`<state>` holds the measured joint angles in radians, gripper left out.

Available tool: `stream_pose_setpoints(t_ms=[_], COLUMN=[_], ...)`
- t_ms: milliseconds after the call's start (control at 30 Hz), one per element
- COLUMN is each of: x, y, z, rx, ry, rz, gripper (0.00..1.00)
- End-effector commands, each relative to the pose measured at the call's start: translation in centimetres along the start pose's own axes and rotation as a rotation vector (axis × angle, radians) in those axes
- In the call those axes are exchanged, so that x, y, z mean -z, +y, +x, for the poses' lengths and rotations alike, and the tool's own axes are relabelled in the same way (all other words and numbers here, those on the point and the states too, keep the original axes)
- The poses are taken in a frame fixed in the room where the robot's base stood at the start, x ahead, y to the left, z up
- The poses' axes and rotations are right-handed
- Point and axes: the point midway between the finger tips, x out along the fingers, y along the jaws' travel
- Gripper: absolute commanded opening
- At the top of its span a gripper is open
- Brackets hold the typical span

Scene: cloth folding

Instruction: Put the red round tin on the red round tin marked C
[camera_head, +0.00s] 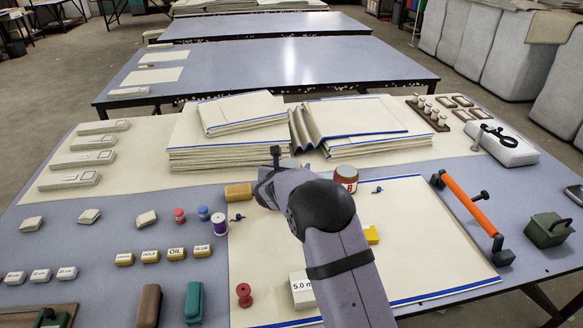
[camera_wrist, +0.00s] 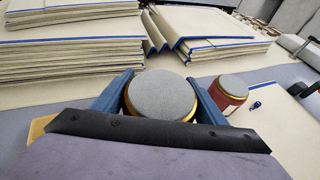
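A round tin (camera_wrist: 163,93) with a grey top and gold rim sits between the two blue fingers of my gripper (camera_wrist: 160,78) in the wrist view. The fingers lie close against both its sides; its side wall and any letter are hidden.
Folded cloth stacks (camera_head: 228,140) stand behind my gripper. A cream cloth with blue edges (camera_head: 410,235) lies under my arm. A yellow block (camera_head: 238,191) is at the left of my gripper; an orange-handled tool (camera_head: 470,212) lies at the right. A small blue item (camera_head: 377,190) lies beside the red tin.

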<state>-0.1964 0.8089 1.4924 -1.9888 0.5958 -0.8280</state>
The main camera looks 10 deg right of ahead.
Motion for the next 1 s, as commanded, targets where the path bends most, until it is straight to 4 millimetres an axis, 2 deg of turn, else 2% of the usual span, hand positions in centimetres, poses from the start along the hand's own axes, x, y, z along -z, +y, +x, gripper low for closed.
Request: stream_pose_setpoints(t_ms=[33,67,567,767,1000], x=[0.0,0.0,-0.3,-0.3,-0.3], y=[0.0,0.0,0.1,0.1,0.1], z=[0.0,0.0,-0.5,-2.8,-6.9], rx=[0.000,0.000,-0.001,-0.002,-0.003], ry=[0.000,0.000,0.000,-0.001,-0.002], rz=[0.000,0.000,0.000,0.001,0.001], gripper=[0.77,0.84,0.84,0.84,0.84])
